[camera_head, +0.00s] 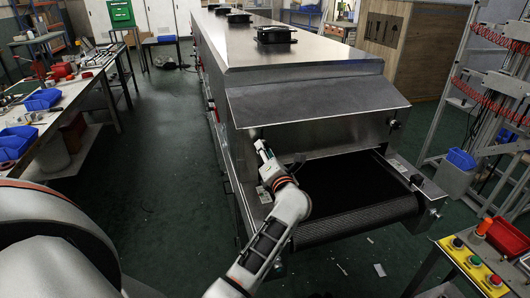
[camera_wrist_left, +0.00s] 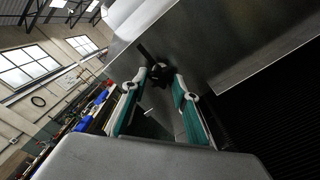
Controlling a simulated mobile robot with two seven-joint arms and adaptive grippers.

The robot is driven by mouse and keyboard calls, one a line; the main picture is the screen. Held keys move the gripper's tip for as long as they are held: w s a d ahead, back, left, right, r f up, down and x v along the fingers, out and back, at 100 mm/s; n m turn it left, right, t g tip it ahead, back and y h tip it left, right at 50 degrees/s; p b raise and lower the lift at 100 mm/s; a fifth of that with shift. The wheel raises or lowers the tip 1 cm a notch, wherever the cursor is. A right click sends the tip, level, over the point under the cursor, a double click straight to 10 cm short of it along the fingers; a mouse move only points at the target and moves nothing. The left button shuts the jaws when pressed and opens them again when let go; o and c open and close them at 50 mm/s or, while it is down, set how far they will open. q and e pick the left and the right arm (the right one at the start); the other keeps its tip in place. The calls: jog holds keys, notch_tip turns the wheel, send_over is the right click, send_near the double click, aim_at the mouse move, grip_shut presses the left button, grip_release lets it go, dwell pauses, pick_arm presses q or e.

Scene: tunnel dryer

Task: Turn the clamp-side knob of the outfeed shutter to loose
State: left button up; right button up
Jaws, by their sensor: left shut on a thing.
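The tunnel dryer's outfeed end has a sloped steel hood (camera_head: 315,100) above a steel front plate (camera_head: 330,136), with the dark belt below. My left gripper (camera_head: 262,148) is at the left edge of this plate, just under the hood's corner. In the left wrist view, the fingers of my left gripper (camera_wrist_left: 160,80) are shut on a black knob (camera_wrist_left: 158,72) with a dark lever-like bar sticking out up and left. In the head view the gripper mostly hides this knob. Another dark knob (camera_head: 393,124) shows at the plate's right side. My right gripper is in neither view.
The black conveyor belt (camera_head: 345,190) juts out below and right of my left arm. A yellow button panel (camera_head: 474,266) stands at the lower right. A workbench (camera_head: 75,95) with blue bins runs along the left. The green floor between is mostly clear.

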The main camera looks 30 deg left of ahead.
pick_arm(q)
jog(key=shift+d+f, duration=0.1)
jog(key=shift+f, duration=0.15)
jog(key=o, duration=1)
jog(key=shift+o, duration=0.3)
jog(key=shift+s+r, duration=0.1)
jog(key=shift+r, duration=0.05)
jog(key=v, duration=0.7)
jog(key=shift+s+d, duration=0.15)
jog(key=shift+d, duration=0.05)
